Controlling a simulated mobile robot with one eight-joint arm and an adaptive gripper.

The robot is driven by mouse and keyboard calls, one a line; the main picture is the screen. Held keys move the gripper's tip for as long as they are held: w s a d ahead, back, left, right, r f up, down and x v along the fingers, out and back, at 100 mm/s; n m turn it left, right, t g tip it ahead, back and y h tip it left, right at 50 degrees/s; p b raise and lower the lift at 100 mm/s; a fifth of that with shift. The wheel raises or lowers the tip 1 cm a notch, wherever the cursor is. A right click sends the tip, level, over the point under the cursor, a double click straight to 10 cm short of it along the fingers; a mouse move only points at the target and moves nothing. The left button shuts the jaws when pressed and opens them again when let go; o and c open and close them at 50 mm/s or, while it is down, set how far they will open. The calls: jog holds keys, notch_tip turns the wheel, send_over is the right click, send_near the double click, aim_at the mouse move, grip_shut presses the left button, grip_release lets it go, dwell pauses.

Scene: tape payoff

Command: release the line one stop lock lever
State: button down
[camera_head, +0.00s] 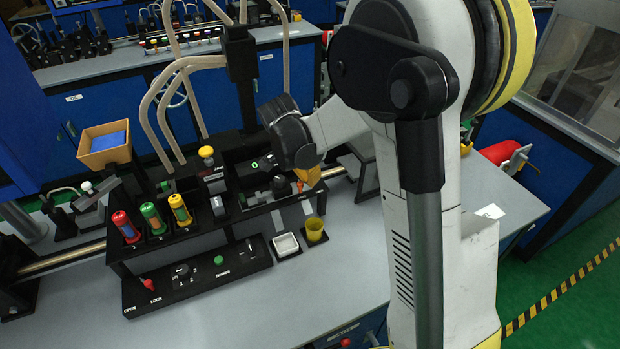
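A small red-knobbed lever (148,284) stands on the black control panel (215,285), beside the printed words OPEN and LOCK. It looks like the stop lock lever, but no line number is readable beside it. Which word it points to is too small to tell. My arm comes in from the right, and its black wrist (290,132) hangs over the back right of the black rack. My gripper is mostly hidden below the wrist among dark parts, so its fingers cannot be made out. It is well to the right of the lever and farther back.
Red, green and yellow canisters (154,218) stand in the rack above the panel. A white tray (286,246) and a yellow cup (314,230) sit to the panel's right. Pale bent tubes rise behind the rack. The grey bench (270,305) is clear in front.

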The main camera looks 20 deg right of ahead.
dwell(0.3)
jog(key=d, duration=0.4)
jog(key=shift+w+d+r, duration=0.1)
jog(key=shift+w+r, duration=0.15)
jog(key=shift+r, duration=0.1)
jog(key=w+p+v, duration=0.1)
jog(key=p+v, duration=0.1)
jog(key=v, duration=0.7)
jog(key=shift+s+a+r+p, duration=0.15)
jog(key=shift+a+r+p, duration=0.15)
jog(key=shift+a+p, duration=0.1)
jog(key=s+a+n+t+y+b, duration=0.2)
jog(key=s+a+n+t+b, duration=0.1)
jog(key=s+n, duration=0.4)
jog(key=s+a+n+t+y+b, duration=0.1)
jog(key=s+a+n+b, duration=0.3)
jog(key=s, duration=1)
jog(key=a+n+t, duration=0.1)
jog(key=n, duration=0.2)
jog(key=shift+s+f+t+y, duration=0.15)
jog(key=shift+f+t+y, duration=0.2)
jog(key=shift+t+y, duration=0.05)
jog(key=shift+a, duration=0.15)
